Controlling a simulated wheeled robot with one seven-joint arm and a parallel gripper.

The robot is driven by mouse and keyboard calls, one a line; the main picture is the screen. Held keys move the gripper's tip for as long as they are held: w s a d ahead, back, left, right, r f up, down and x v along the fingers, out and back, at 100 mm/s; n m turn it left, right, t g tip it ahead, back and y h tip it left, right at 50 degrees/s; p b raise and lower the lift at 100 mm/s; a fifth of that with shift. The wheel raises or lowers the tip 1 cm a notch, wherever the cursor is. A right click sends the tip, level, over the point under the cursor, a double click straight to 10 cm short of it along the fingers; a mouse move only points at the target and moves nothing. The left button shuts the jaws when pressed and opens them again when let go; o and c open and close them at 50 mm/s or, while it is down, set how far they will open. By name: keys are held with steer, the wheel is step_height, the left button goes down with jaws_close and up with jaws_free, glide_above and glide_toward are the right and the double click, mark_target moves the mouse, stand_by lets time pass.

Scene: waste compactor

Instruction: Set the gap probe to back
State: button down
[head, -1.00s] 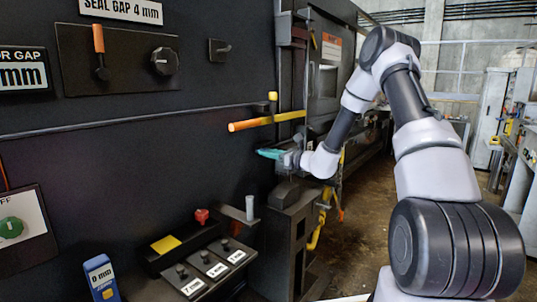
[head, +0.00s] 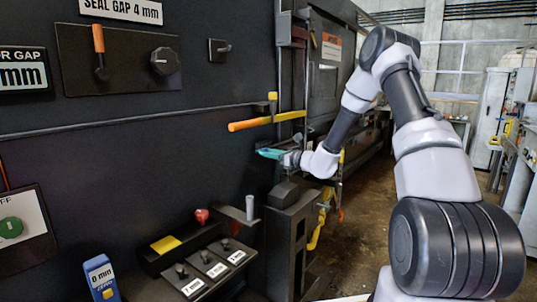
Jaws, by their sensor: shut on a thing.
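My gripper (head: 284,157) is at the end of my arm, beside the dark machine wall, small in the head view. It is shut on a teal, flat, pointed thing (head: 268,153) that sticks out to the left, just below the orange-yellow lever bar. The fingers are too small to make out clearly. A blue and yellow hand-held gauge (head: 102,278) stands at the lower left with a display that seems to read 0 mm. Nothing in view is labelled as the gap probe, so I cannot tell which of these it is.
An orange-yellow bar (head: 267,121) sticks out just above my gripper. A dark block (head: 286,190) on a stand is below it. A rack with millimetre labels (head: 217,270) and a red knob (head: 201,216) sits lower left. The floor (head: 375,220) between machine and arm is clear.

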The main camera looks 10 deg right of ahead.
steer(key=s+a, duration=0.4)
steer(key=shift+s+a, duration=0.3)
steer(key=shift+f, duration=0.1)
steer(key=c, duration=0.5)
jaws_free()
steer(key=shift+s, duration=0.1)
steer(key=v, duration=1)
steer(key=shift+s+d, duration=0.2)
steer(key=shift+d, duration=0.05)
